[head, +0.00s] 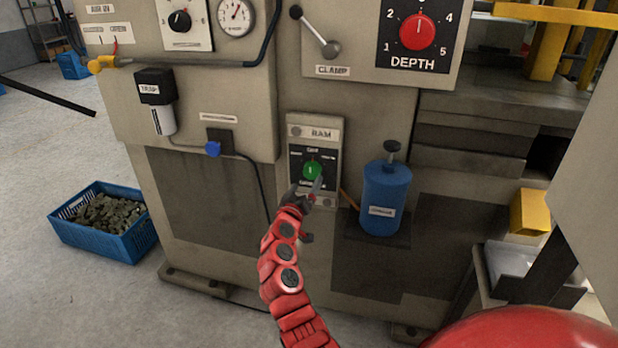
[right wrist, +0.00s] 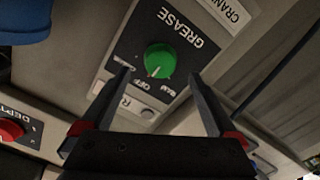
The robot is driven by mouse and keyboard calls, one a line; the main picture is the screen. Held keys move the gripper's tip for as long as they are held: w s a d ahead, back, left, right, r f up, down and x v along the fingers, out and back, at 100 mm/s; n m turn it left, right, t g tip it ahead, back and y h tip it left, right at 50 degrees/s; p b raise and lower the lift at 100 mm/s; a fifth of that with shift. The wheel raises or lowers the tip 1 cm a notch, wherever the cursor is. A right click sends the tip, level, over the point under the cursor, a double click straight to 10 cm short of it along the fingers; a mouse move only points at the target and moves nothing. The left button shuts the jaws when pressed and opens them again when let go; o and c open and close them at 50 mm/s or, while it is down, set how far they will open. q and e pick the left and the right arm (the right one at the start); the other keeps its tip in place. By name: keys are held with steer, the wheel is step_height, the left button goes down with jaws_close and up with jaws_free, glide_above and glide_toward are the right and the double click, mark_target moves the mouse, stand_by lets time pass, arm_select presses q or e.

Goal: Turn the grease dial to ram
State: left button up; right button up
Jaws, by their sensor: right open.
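The green grease dial (head: 312,170) sits on a dark plate low on the machine front, below a label reading RAM. The dial also shows in the right wrist view (right wrist: 160,59), seen upside down, with GREASE lettering beside it. Its white mark points roughly toward the small OFF lettering. My right gripper (head: 316,190) is at the lower part of the panel, partly covering the plate. In the right wrist view its open fingers (right wrist: 158,78) lie on either side of the dial's line of sight, with nothing between them. Contact cannot be told. My left gripper is not in view.
A blue canister (head: 384,198) stands on a bracket right of the panel. A red depth dial (head: 417,32) and a clamp lever (head: 318,36) are above. A blue crate (head: 128,243) stands on the floor.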

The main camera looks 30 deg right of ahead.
mark_target(311, 174)
steer(key=shift+x, duration=2.6)
steer(key=shift+a, duration=0.1)
steer(key=c, duration=1.3)
steer(key=shift+c, duration=0.2)
steer(key=shift+n, duration=1.4)
steer(key=n, duration=0.3)
steer(key=shift+r+n+p, duration=0.1)
steer(key=shift+n+p, duration=0.2)
steer(key=shift+p, duration=0.05)
steer(key=n+p, duration=0.1)
steer(key=n, duration=0.4)
steer(key=shift+n, duration=0.3)
